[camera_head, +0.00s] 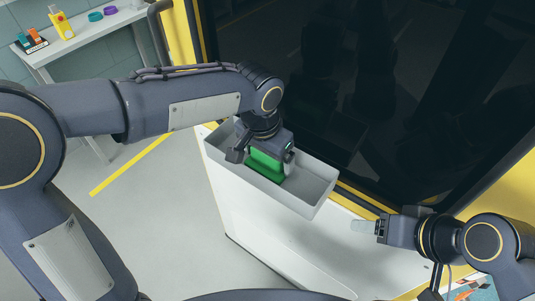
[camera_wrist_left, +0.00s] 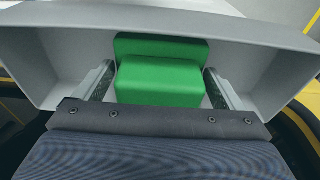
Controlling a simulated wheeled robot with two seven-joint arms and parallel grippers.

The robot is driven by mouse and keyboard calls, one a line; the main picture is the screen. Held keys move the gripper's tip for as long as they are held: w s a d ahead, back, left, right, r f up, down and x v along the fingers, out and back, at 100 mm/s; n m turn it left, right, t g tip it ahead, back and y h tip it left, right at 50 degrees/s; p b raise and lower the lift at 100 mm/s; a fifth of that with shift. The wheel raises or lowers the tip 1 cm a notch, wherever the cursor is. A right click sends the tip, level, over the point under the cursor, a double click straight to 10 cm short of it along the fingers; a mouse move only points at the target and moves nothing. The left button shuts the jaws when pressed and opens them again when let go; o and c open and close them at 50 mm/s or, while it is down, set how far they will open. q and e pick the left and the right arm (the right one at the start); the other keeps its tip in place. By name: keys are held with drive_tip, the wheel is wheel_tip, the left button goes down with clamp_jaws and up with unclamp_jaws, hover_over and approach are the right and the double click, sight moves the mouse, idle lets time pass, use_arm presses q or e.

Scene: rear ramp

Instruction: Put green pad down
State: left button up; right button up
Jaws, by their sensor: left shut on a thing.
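The green pad (camera_head: 266,166) is inside the grey open-topped bin (camera_head: 318,184), between the fingers of my left gripper (camera_head: 263,158). In the left wrist view the green pad (camera_wrist_left: 160,80) shows a block in front and a wider green part behind it. One finger of my left gripper (camera_wrist_left: 158,90) is on each side of it, and the gripper is shut on it. The pad's underside is hidden, so I cannot tell whether it touches the bin floor. My right gripper (camera_head: 364,227) is to the right of the bin, holding nothing visible; its finger gap is unclear.
The bin sits at the top of a white panel (camera_head: 270,243), beside a large dark glass pane (camera_head: 390,90) in a yellow frame. A workbench (camera_head: 90,32) with small coloured items stands at upper left. The right end of the bin is empty.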

sight(263, 169)
use_arm(q)
drive_tip(key=shift+f, duration=0.2)
drive_tip(key=o, duration=0.8)
drive_tip(key=shift+r, duration=0.1)
drive_tip(key=shift+c, duration=0.2)
drive_tip(key=shift+r, duration=0.1)
wheel_tip(263, 169, up, 12)
drive_tip(key=s+a, duration=0.1)
drive_tip(key=s, duration=0.1)
drive_tip(key=s+a+f+n+t+h, duration=0.15)
drive_tip(key=s+a, duration=0.25)
drive_tip(key=a, duration=0.4)
drive_tip(key=s+a+f+n+h, duration=0.1)
drive_tip(key=s+a+f+n, duration=0.2)
drive_tip(key=a, duration=0.5)
drive_tip(key=s+a+f+n+t, duration=0.2)
drive_tip(key=s+a+f+n, duration=0.1)
drive_tip(key=s+f, duration=0.4)
drive_tip(key=shift+s+a+f+n+t, duration=0.15)
drive_tip(key=shift+s+a+n+t, duration=0.15)
drive_tip(key=shift+s+n, duration=0.55)
